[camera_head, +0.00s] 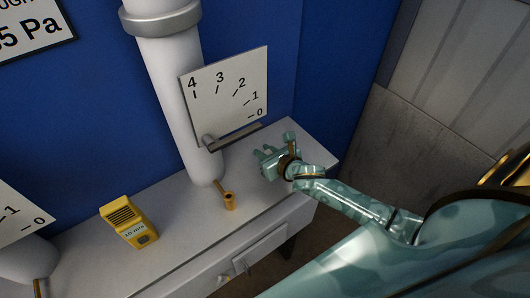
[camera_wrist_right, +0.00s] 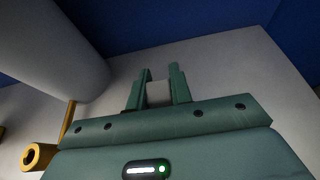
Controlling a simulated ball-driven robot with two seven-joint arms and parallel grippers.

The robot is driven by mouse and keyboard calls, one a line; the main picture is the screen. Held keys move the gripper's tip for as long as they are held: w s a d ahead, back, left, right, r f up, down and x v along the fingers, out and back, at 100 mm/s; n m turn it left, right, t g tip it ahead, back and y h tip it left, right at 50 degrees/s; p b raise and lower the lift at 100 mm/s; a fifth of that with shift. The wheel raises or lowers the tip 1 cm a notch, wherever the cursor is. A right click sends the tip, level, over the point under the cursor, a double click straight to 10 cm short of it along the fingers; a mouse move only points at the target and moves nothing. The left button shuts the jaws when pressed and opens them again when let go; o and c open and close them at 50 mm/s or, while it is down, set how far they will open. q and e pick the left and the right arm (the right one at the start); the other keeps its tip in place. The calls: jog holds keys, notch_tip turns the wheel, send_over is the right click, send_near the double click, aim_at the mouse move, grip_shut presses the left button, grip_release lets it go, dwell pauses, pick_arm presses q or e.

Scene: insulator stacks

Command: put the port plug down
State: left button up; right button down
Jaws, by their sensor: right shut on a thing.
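My right gripper (camera_head: 268,162) is over the right part of the pale bench top (camera_head: 190,222). In the right wrist view its two green fingers (camera_wrist_right: 160,90) stand a short way apart, shut on a small pale grey block (camera_wrist_right: 158,94), which I take to be the port plug. The plug cannot be made out in the head view, where the gripper hides it. Whether it touches the bench top is unclear. A brass port (camera_head: 229,200) sticks out at the foot of the white pipe (camera_head: 180,100); its open end (camera_wrist_right: 38,155) shows in the wrist view. My left gripper is not in view.
A yellow gauge block (camera_head: 128,222) marked 10 mm stands on the bench left of the port. A scale plate (camera_head: 228,92) with a grey pointer (camera_head: 233,136) is fixed by the pipe. A blue wall (camera_head: 270,25) rises behind. The bench ends right of my gripper.

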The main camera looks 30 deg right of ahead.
jog(key=c, duration=1.7)
grip_release()
jog(key=shift+f, duration=0.15)
jog(key=o, duration=0.4)
jog(key=shift+o, duration=0.2)
jog(key=shift+r, duration=0.25)
jog(key=v, duration=1.2)
jog(key=shift+p, duration=0.4)
jog(key=shift+f, duration=0.1)
